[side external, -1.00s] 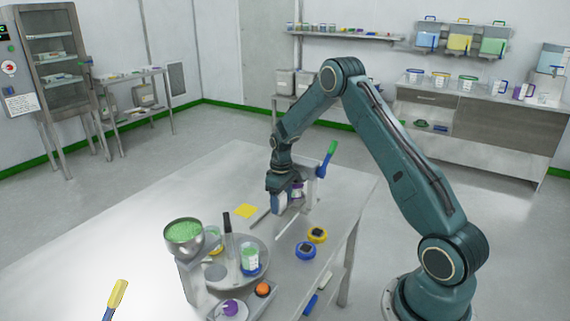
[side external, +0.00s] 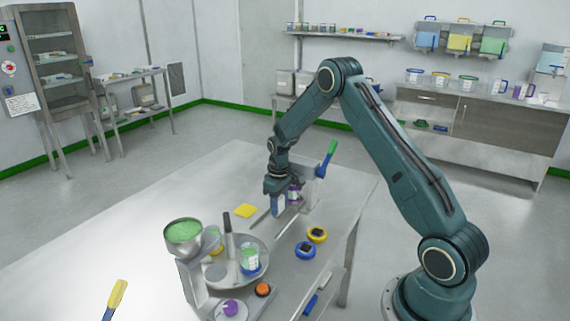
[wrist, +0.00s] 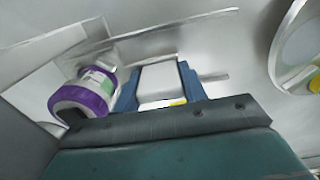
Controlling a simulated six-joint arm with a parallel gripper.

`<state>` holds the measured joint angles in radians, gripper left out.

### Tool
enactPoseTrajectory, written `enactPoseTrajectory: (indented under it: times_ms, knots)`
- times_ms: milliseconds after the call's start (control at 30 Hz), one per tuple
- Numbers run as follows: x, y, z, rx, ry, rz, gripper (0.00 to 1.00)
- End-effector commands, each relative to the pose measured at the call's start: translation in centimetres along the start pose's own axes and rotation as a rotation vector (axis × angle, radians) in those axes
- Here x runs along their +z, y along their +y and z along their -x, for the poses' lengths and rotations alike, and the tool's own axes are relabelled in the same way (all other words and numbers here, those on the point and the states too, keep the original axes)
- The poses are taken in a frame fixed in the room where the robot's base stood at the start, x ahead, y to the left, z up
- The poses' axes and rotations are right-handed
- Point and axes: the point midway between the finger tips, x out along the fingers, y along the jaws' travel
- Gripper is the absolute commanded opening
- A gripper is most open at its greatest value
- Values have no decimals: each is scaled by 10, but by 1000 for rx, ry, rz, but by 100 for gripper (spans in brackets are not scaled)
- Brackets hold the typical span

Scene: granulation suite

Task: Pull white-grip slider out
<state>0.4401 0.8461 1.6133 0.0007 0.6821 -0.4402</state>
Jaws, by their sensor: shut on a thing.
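The white grip (wrist: 160,82) of the slider shows in the wrist view as a pale block between the two blue fingers of my gripper (wrist: 158,88). The fingers are shut on it, one at each side. In the side view my gripper (side external: 277,206) is low over the table beside the upright stand (side external: 312,188), and the grip cannot be made out there. A purple-ringed jar (wrist: 84,95) lies just left of the fingers in the wrist view; it also shows behind my gripper in the side view (side external: 294,192). The slider's body is mostly hidden.
A green-handled lever (side external: 328,156) rises from the stand. Nearer are a yellow pad (side external: 245,211), a yellow round piece (side external: 317,235), a blue one (side external: 306,250), and a round tray (side external: 262,255) with a beaker. The table's left part is mostly clear.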

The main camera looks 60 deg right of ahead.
Motion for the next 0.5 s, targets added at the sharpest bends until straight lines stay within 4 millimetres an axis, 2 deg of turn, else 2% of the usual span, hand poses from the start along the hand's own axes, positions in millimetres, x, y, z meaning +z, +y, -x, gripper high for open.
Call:
enactPoseTrajectory:
  times_ms: [33,300,500]
  knots:
    - [-1,-12,0,-1,-1,5,1]
    - [-1,-70,1,-1,1,7,1]
    - [-1,-104,1,-1,2,4,1]
